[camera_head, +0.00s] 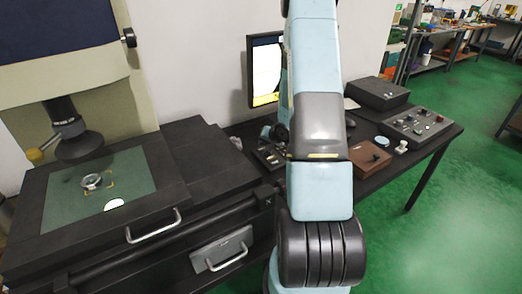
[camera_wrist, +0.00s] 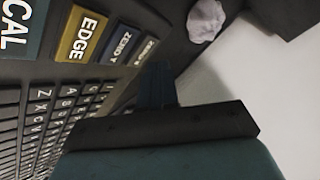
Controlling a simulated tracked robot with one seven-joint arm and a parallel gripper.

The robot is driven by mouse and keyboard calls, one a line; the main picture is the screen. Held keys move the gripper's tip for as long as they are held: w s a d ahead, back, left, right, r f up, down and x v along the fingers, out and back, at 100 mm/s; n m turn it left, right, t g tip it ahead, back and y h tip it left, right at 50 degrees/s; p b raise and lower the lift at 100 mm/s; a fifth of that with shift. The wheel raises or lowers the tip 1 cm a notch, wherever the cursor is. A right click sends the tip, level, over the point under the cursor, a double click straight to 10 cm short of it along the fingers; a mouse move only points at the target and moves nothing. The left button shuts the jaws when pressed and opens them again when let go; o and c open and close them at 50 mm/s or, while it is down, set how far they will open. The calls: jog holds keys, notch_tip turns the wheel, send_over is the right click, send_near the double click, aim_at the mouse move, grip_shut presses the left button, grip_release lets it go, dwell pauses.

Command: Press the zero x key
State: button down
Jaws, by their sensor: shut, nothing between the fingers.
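In the wrist view, a dark blue key (camera_wrist: 121,45) reads "ZERO", its last letter hard to read. A second dark blue key (camera_wrist: 146,49) lies just right of it, its label too small and slanted to read, so I cannot tell which is zero x. My gripper (camera_wrist: 158,72) is shut and empty. Its fingertips are close to these two keys and overlap the lower part of the right one in the picture; contact cannot be told. In the head view my arm hides the gripper, and part of the key panel (camera_head: 270,157) shows left of the arm.
A gold EDGE key (camera_wrist: 84,36) and a blue CAL key (camera_wrist: 20,25) stand left of the zero keys. Rows of small letter keys (camera_wrist: 50,115) lie below. A crumpled pale object (camera_wrist: 206,20) lies beyond the panel. A monitor (camera_head: 265,72) stands behind it.

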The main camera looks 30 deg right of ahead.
aim_at(263, 149)
jog(key=shift+f, duration=0.65)
dwell(0.8)
jog(key=shift+r, duration=0.75)
jog(key=shift+r, duration=2.5)
